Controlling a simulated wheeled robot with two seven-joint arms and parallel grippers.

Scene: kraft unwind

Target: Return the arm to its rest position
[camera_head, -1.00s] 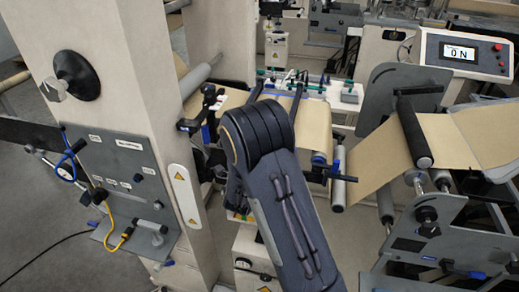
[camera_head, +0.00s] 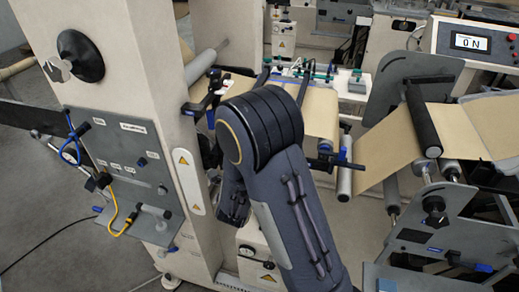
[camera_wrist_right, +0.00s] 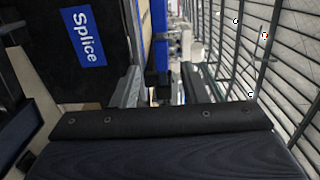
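My right arm (camera_head: 290,190) rises from the bottom middle of the head view and bends at a dark elbow in front of the machine. Its lower part folds down behind the elbow, and the right gripper is hidden there. In the right wrist view two grey fingers of my right gripper (camera_wrist_right: 162,90) stand apart, with nothing seen held between them. A dark padded part with a screwed strip fills the bottom of that view. My left gripper is not in view.
A beige column (camera_head: 130,70) with a grey connector panel (camera_head: 125,160) stands left of the arm. A kraft paper web (camera_head: 390,145) on rollers and a grey side plate (camera_head: 415,75) lie to the right. The wrist view shows a blue Splice label (camera_wrist_right: 83,36) and wire mesh (camera_wrist_right: 265,50).

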